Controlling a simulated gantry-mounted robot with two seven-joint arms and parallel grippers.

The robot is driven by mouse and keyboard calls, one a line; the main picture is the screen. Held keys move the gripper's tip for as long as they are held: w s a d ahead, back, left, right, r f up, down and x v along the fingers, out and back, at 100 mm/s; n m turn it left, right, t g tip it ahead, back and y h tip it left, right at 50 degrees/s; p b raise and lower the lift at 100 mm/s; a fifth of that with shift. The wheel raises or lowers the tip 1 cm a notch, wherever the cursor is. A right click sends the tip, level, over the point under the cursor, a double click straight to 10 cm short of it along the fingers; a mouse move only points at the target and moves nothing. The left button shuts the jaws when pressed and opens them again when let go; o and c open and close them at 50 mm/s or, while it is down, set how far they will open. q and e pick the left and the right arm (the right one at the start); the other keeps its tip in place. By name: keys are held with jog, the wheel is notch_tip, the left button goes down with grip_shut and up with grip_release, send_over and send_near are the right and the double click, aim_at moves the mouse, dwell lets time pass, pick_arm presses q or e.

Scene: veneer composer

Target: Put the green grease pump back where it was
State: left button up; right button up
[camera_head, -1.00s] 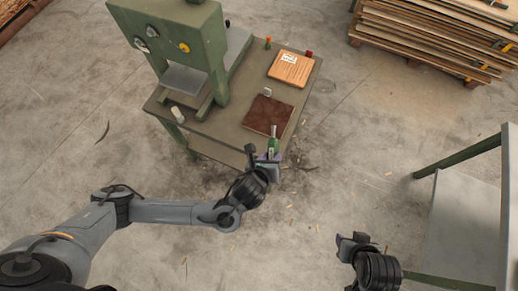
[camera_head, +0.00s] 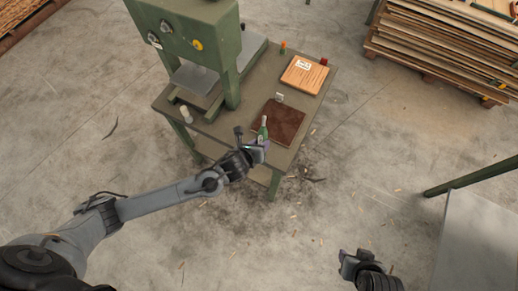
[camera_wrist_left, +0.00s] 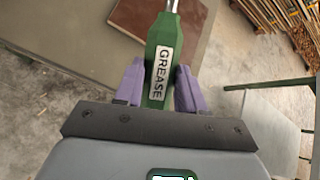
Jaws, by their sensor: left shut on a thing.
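The green grease pump (camera_head: 263,126) stands upright in my left gripper (camera_head: 258,146) at the front edge of the green machine's table (camera_head: 222,132). In the left wrist view the pump (camera_wrist_left: 161,62) shows its white GREASE label and a silver top. The purple fingers of my left gripper (camera_wrist_left: 160,88) are shut on it, one on each side. Whether the pump's base touches the table is hidden. My right gripper (camera_head: 350,262) is at the lower right over the floor, far from the pump; its fingers are too small to judge.
A dark brown sheet (camera_head: 279,122) lies on the table just behind the pump. A light wood stack (camera_head: 304,75), a small orange item (camera_head: 283,47), a red item (camera_head: 324,61) and a white cylinder (camera_head: 186,114) also stand there. A grey-topped table (camera_head: 478,240) is at the right.

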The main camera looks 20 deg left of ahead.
pick_arm(q)
jog(key=shift+f+b, duration=0.35)
jog(key=shift+f, duration=1.65)
jog(key=shift+f, duration=0.55)
jog(key=o, duration=1)
jog(key=shift+o, duration=0.2)
